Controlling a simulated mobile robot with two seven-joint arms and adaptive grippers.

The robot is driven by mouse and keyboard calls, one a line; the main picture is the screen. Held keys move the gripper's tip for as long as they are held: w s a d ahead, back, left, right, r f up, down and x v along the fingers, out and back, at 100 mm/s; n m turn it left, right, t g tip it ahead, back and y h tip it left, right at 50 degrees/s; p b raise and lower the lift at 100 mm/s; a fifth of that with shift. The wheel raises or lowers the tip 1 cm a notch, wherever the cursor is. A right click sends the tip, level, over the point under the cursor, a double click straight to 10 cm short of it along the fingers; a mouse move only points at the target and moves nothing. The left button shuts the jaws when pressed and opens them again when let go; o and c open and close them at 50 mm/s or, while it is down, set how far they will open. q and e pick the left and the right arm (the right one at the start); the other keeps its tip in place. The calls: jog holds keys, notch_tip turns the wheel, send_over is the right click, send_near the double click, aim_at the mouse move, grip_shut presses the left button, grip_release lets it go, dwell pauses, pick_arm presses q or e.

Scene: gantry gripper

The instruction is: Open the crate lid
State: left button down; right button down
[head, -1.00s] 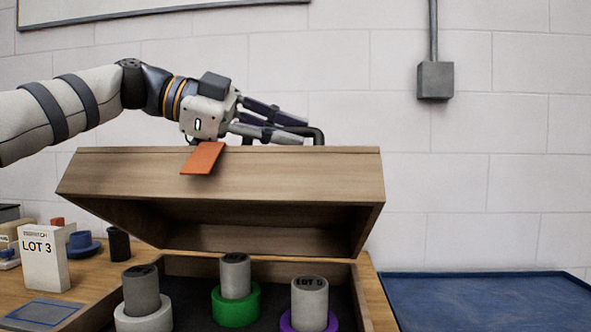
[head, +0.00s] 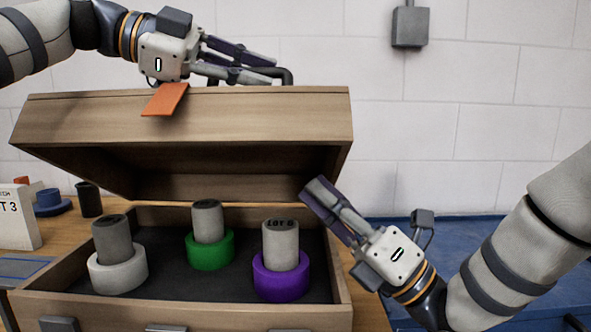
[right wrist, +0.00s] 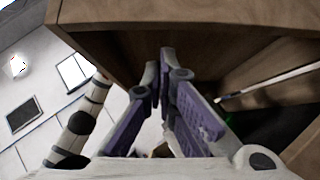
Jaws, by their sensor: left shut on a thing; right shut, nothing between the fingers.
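The wooden crate (head: 180,314) stands on the table with its lid (head: 200,118) raised and tilted above it, so the inside shows. The lid bears an orange tab (head: 164,99) and a black handle (head: 288,74). My left gripper (head: 272,69) is shut on the handle at the lid's top; its fingers partly hide it. My right gripper (head: 314,192) is shut and empty, its fingertips close to the lower right corner of the lid. In the right wrist view, the lid's wood (right wrist: 200,18) is just beyond the fingers; contact cannot be told.
In the crate stand grey cylinders in a white ring (head: 118,272), a green ring (head: 210,250) and a purple ring (head: 281,278). A white lot card (head: 20,222) and a dark cup (head: 89,200) are at left. A blue surface (head: 470,232) lies behind my right arm.

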jog(key=x, duration=0.9)
jog(key=shift+w, duration=0.1)
